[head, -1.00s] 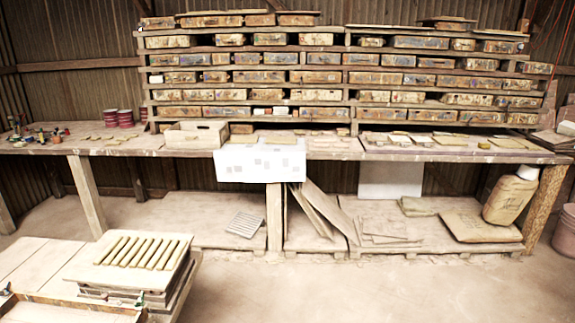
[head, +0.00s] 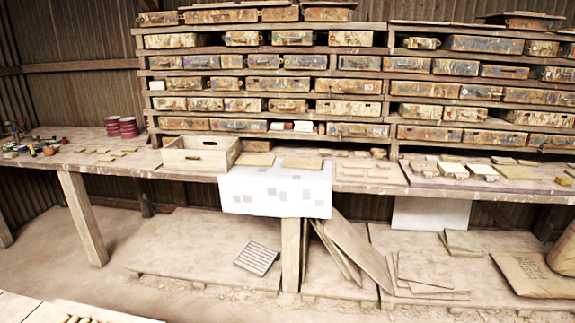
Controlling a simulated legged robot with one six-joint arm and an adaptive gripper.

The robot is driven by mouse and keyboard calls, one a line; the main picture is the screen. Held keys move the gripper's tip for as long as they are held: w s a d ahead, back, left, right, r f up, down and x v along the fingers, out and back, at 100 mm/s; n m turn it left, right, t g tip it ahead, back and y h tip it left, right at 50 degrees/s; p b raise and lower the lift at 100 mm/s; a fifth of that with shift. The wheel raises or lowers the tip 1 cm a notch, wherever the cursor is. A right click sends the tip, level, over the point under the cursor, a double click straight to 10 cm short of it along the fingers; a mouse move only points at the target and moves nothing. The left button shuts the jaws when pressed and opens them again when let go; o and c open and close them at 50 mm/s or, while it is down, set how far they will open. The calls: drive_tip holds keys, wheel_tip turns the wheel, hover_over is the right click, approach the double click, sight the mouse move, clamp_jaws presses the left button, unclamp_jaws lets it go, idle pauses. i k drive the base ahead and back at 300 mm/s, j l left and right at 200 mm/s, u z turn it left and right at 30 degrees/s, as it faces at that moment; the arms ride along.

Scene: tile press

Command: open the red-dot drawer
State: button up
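A wooden rack (head: 262,95) of many worn, paint-stained drawers stands on the back workbench in the head view. The drawers sit in several rows and look like small boxes with handles or slots. Small coloured marks show on some fronts, but they are too small for me to tell which drawer has the red dot. No drawer is clearly pulled out. My gripper is not in view.
The long workbench (head: 350,185) runs across below the rack. On it are an open wooden crate (head: 200,153), red tins (head: 121,127) and flat tiles. Boards (head: 357,250) lean below on a low pallet. Bare floor (head: 70,260) shows at the left front.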

sight(257, 126)
drive_tip(key=i+u, duration=0.35)
drive_tip(key=i, duration=0.4)
drive_tip(key=i+l+u, duration=0.1)
drive_tip(key=i+u, duration=0.25)
drive_tip(key=i, duration=0.35)
drive_tip(key=i+j+z, duration=0.25)
drive_tip(key=i, duration=0.45)
drive_tip(key=i+j+z, duration=0.2)
drive_tip(key=i+j, duration=0.4)
drive_tip(key=i+j+z, duration=0.4)
drive_tip(key=i+j, duration=0.15)
drive_tip(key=j, duration=0.3)
